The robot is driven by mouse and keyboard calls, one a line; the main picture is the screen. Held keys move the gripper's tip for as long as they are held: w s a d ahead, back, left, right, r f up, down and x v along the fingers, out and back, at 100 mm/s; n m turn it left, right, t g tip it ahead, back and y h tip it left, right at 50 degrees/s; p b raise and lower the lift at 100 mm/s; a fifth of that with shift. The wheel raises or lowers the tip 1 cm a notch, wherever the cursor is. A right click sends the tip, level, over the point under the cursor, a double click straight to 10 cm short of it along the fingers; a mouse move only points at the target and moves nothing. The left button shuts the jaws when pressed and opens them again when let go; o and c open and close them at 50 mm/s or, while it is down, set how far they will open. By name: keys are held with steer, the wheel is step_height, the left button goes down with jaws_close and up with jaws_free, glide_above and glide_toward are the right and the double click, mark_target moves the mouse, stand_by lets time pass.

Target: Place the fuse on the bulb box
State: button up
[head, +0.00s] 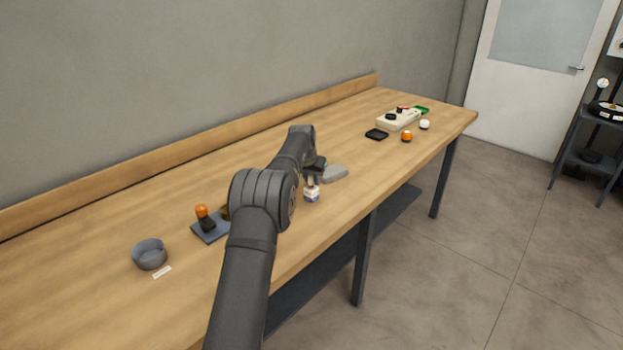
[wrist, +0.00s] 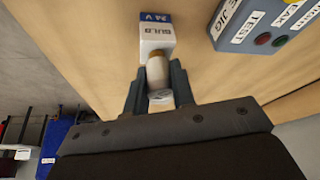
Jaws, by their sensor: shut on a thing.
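The bulb box (head: 312,194) is a small white carton with a blue band, standing on the bench near its front edge. In the wrist view the bulb box (wrist: 157,34) lies just beyond my fingertips, its "24 V" print legible. My gripper (wrist: 160,80) is shut on the fuse (wrist: 158,73), a short pale cylinder with a brownish-gold end cap towards the box. The cap end overlaps the box's edge in this view; I cannot tell whether they touch. In the head view my gripper (head: 312,179) is over the box, and the fuse is too small to make out.
A grey test jig (wrist: 262,25) with red and green buttons is close to the right in the wrist view. A round grey bowl (head: 149,254) and a plate (head: 207,231) with an orange-topped part stand left. A cream unit (head: 398,120) and black tray (head: 376,134) are farther right.

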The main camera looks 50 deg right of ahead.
steer(key=o, duration=1)
steer(key=shift+f, duration=0.1)
steer(key=v, duration=1.2)
steer(key=x, duration=1.1)
steer(key=shift+w+d+f, duration=0.1)
steer(key=shift+d+f, duration=0.15)
steer(key=shift+f, duration=0.05)
steer(key=shift+r, duration=1.4)
